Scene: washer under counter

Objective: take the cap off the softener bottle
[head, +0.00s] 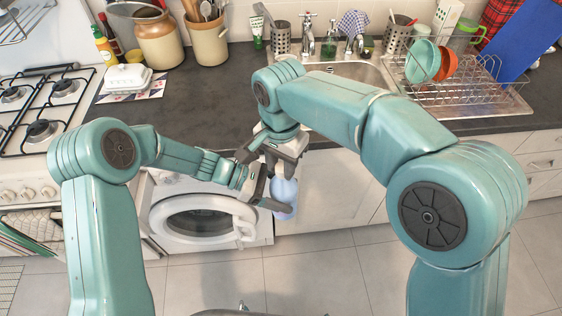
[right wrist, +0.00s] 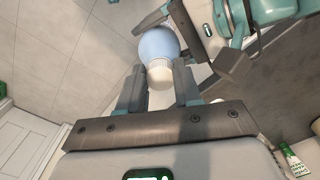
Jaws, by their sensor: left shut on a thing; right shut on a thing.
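The softener bottle (head: 284,196) is light blue and is held in the air in front of the counter, right of the washer door. My left gripper (head: 268,190) is shut on the bottle's body from the left. In the right wrist view the bottle (right wrist: 158,43) shows between the left gripper's fingers, with its white cap (right wrist: 160,84) toward my right gripper (right wrist: 158,74). My right gripper is above the bottle in the head view (head: 281,167) and is shut on the cap. The cap is in line with the bottle; I cannot tell whether any gap separates them.
The washer (head: 195,221) stands under the dark counter (head: 200,110), its door shut. The sink (head: 355,75) and dish rack (head: 462,88) are at the back right. Jars (head: 160,42) stand at the back left, near the stove (head: 50,105). The floor in front is clear.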

